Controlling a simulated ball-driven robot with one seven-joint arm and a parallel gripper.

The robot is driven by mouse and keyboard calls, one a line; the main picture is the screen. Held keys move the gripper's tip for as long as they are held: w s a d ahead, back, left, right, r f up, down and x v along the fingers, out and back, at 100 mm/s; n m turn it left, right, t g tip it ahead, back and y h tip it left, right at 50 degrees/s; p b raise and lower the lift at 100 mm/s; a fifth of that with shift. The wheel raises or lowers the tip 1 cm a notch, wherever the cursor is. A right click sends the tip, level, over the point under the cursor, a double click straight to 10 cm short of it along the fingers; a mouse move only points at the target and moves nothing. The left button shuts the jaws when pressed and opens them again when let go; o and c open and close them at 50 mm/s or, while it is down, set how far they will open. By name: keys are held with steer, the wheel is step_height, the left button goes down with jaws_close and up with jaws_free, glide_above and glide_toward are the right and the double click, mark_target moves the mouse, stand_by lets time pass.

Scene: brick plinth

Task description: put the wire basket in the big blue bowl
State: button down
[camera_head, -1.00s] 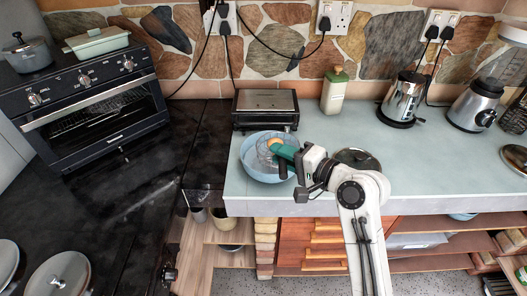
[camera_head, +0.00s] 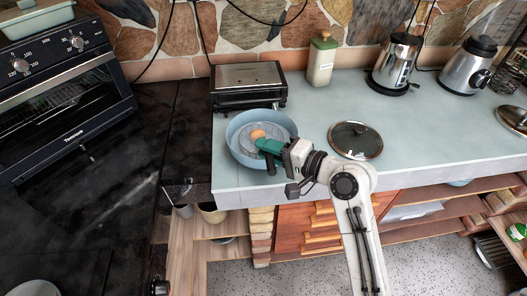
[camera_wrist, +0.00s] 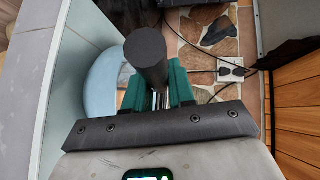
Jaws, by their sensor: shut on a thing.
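The big blue bowl (camera_head: 235,148) stands on the pale counter near its left front corner; part of its pale blue wall shows in the wrist view (camera_wrist: 99,92). The wire basket (camera_head: 249,145) shows as a round, greyish mesh shape within the bowl's rim, with an orange-brown, egg-like thing in it. Whether the basket touches the bowl's bottom I cannot tell. My gripper (camera_head: 267,147), with green fingers, reaches over the bowl's right side and is shut on the basket. In the wrist view a thick dark handle-like cylinder (camera_wrist: 147,55) with thin metal wires sits between the fingers.
A black and silver grill (camera_head: 247,84) stands right behind the bowl. A dark pan lid (camera_head: 356,140) lies right of my gripper. A green-white bottle (camera_head: 321,60), a kettle (camera_head: 396,62) and a blender (camera_head: 466,67) stand along the back. The counter's front edge is close below the bowl.

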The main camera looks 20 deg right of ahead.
steer(key=shift+r, duration=0.2)
steer(key=c, duration=1.4)
jaws_free()
steer(key=shift+f, duration=0.25)
steer(key=o, duration=0.4)
steer(key=shift+o, duration=0.2)
steer(key=shift+r, duration=0.1)
